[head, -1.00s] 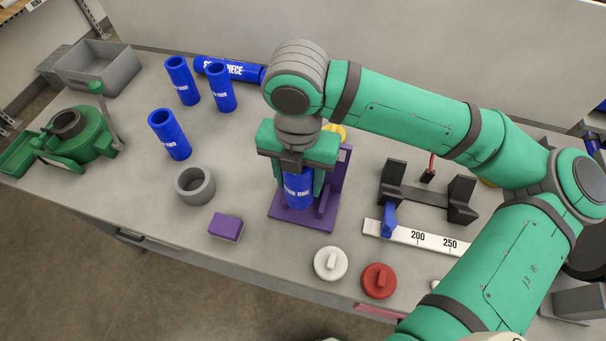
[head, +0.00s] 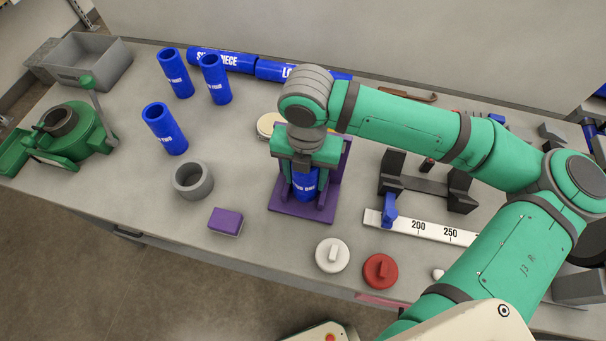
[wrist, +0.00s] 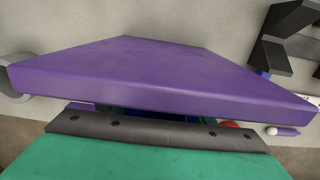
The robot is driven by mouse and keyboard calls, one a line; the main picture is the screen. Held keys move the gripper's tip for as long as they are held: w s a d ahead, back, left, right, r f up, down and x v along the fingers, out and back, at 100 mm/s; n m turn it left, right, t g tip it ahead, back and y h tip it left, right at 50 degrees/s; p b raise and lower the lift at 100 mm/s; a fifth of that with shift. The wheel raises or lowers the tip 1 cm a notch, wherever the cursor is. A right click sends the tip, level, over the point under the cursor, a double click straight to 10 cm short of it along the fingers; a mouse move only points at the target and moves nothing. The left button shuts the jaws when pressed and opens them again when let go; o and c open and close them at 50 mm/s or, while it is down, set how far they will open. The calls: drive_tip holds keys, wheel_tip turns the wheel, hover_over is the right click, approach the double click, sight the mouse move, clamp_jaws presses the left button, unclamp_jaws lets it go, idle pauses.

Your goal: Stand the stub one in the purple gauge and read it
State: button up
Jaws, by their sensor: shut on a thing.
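The blue stub one (head: 306,184) is upright in my gripper (head: 305,192), its white lettering partly visible. My gripper is shut on it from above, with a finger on each side. The stub is over the base of the purple gauge (head: 288,208), beside the gauge's upright (head: 343,160). I cannot tell whether its lower end touches the base. In the wrist view a broad purple part of the gauge (wrist: 160,75) fills the middle, just beyond the dark gripper edge (wrist: 160,130). Only a thin blue strip of the stub (wrist: 130,116) shows there.
A purple block (head: 226,221), a grey ring (head: 192,180), a white cap (head: 332,255) and a red cap (head: 380,270) lie around the gauge. A white scale (head: 435,232) with a blue slider and a black cradle (head: 425,185) are right. Several blue tubes stand back left.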

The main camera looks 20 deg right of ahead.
drive_tip(key=shift+s+d+f, duration=0.1)
drive_tip(key=o, duration=1.2)
wheel_tip(320, 180, up, 12)
drive_tip(key=shift+r, duration=0.15)
